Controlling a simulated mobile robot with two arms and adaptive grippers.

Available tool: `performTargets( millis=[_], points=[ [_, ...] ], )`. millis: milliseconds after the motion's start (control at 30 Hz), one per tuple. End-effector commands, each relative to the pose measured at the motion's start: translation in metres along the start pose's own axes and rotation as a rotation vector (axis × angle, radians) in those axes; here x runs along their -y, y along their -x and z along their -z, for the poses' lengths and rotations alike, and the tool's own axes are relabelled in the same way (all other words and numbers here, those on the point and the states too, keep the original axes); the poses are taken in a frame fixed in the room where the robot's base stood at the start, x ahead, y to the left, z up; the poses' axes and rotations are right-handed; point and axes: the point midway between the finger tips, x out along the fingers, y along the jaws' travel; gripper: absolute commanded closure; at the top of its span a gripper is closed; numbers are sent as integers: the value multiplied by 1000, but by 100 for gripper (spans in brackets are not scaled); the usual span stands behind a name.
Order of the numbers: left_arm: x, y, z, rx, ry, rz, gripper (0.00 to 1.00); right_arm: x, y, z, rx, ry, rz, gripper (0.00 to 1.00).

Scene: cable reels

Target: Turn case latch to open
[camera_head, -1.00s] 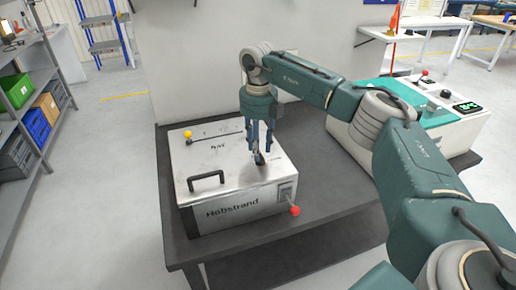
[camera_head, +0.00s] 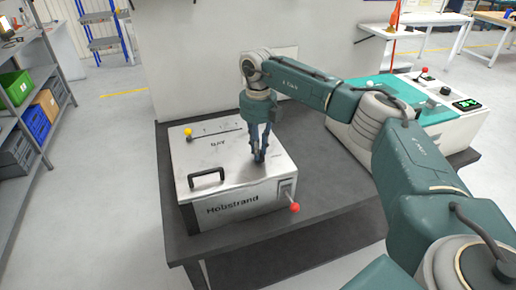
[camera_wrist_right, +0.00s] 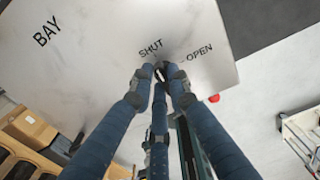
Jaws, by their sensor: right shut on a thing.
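The white case (camera_head: 225,175) marked "Hobstrand" stands on a dark table, its lid down. My right gripper (camera_head: 260,156) points down at the right part of the lid. In the right wrist view my gripper (camera_wrist_right: 160,75) is shut on the small dark case latch (camera_wrist_right: 160,71). The latch sits between the printed words "SHUT" and "OPEN" on the lid, mostly hidden by the fingertips; its exact angle is hard to tell. My left gripper is not in view.
The case has a black handle (camera_head: 207,178), a yellow knob (camera_head: 188,132) and a red-tipped lever (camera_head: 294,207) on its front right. A teal-topped console (camera_head: 400,100) stands behind my right arm. The dark table (camera_head: 300,232) is clear in front.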

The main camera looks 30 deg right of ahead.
Motion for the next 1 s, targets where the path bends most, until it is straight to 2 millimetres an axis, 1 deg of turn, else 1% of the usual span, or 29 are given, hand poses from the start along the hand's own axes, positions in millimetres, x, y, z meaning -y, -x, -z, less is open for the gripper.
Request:
performTargets(
  millis=[167,367,1000],
  points=[
    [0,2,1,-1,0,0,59,0,1,-1,0,-67,0,100],
    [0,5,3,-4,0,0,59,1,2,-2,1,-209,0,100],
    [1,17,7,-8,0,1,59,5,2,-3,1,-815,-2,100]
  ],
)
